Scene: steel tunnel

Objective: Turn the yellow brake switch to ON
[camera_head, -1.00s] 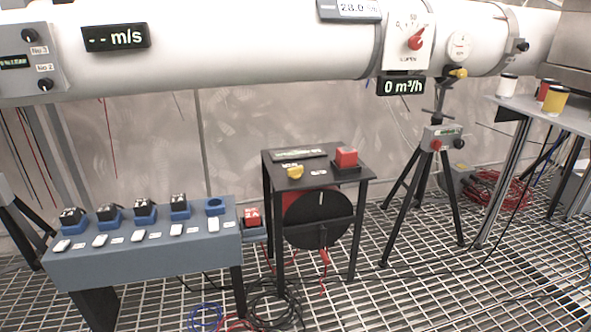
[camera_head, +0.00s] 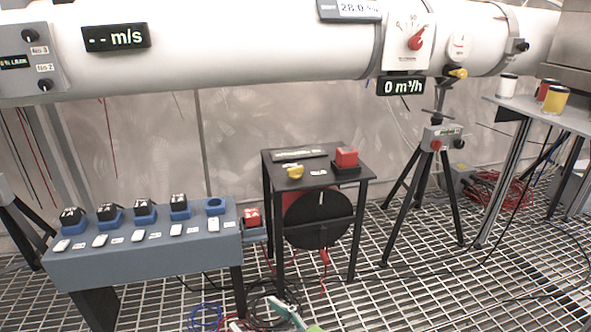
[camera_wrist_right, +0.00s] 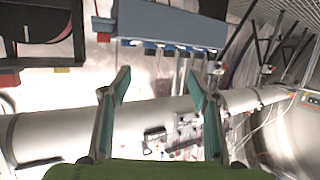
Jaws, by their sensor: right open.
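The yellow brake switch (camera_head: 295,172) is a small knob on top of the black stand (camera_head: 324,182). It sits near the stand's front left edge, below a dark label plate. My right gripper (camera_head: 257,314) is partly in view at the bottom edge of the head view, well below and in front of the switch, not touching it. In the right wrist view my right gripper (camera_wrist_right: 160,90) shows two fingers wide apart with nothing between them. I cannot clearly make out the switch in that view. My left gripper is not in view.
A red button (camera_head: 346,157) sits right of the switch on the stand. A black disc (camera_head: 318,222) is on the stand's front. The blue-grey bench (camera_head: 140,262) with several dark blocks stands left. Cables lie on the grating. A white pipe (camera_head: 230,45) runs above.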

